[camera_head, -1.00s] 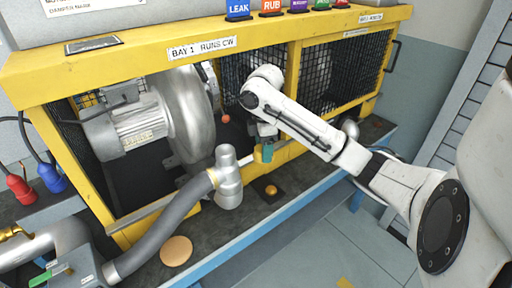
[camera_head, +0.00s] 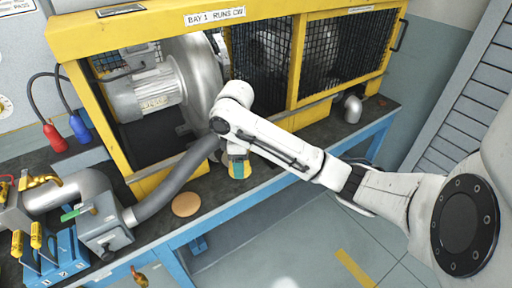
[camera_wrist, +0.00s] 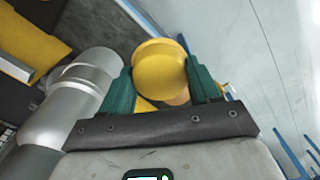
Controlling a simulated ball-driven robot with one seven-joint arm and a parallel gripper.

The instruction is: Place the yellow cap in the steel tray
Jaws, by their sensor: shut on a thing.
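The yellow cap (camera_wrist: 160,70) is a round yellow piece held between the two teal fingers of my gripper (camera_wrist: 162,88) in the wrist view. The cap appears clear of the bench top. My arm hides part of the bench behind the gripper. I cannot make out a steel tray in either view.
A tan disc (camera_head: 186,205) lies on the bench left of my gripper. A grey hose (camera_head: 178,180) runs behind it. The yellow blower cage (camera_head: 155,180) stands behind. A blue holder (camera_head: 62,262) with yellow-handled tools is at lower left.

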